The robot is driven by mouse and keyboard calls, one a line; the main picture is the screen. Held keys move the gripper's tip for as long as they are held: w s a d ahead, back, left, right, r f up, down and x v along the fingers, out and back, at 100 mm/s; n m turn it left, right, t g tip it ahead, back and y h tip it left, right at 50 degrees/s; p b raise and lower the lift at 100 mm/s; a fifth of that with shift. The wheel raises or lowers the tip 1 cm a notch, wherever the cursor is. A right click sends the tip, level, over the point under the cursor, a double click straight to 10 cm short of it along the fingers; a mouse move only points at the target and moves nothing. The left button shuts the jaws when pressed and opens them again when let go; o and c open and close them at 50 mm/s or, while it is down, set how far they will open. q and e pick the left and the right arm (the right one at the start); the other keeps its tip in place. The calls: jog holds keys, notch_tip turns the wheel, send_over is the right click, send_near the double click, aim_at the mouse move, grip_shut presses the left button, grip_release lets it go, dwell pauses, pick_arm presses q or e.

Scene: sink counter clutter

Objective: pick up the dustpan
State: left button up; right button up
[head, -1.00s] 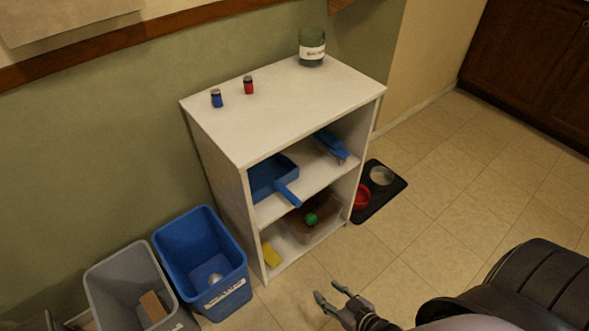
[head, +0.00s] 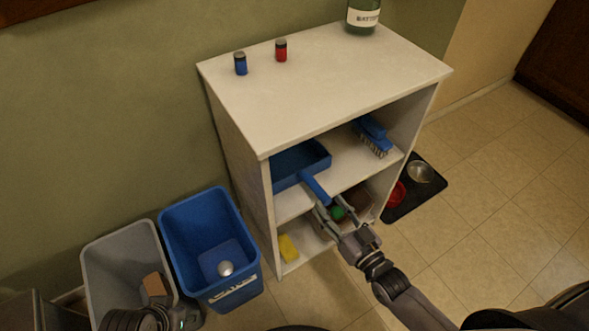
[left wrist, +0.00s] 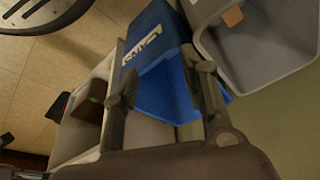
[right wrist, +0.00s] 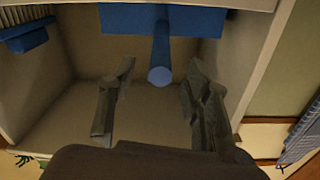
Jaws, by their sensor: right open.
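The blue dustpan (head: 300,164) lies on the middle shelf of the white shelf unit. Its handle (head: 315,188) sticks out past the shelf's front edge. My right gripper (head: 334,212) is open in front of the shelf, close to the handle end. In the right wrist view the handle (right wrist: 161,55) points toward the space between the open fingers (right wrist: 155,90), a little beyond their tips, and the pan (right wrist: 120,17) is behind it. My left gripper (left wrist: 160,85) is open and empty in the left wrist view, with the blue bin behind it.
A blue brush (head: 371,137) lies on the same shelf, right of the dustpan. A yellow sponge (head: 289,248) and a box with a green ball (head: 338,213) are on the bottom shelf. A blue bin (head: 211,250) and a grey bin (head: 127,270) stand left.

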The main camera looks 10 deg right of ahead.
aim_at(311, 181)
jog(key=shift+x, duration=1.2)
jog(key=b+x, duration=0.1)
jog(key=x, duration=0.4)
jog(key=shift+a, duration=0.1)
pick_arm(q)
jog(key=shift+v, duration=1)
jog(key=shift+s+a, duration=0.1)
pick_arm(e)
grip_shut()
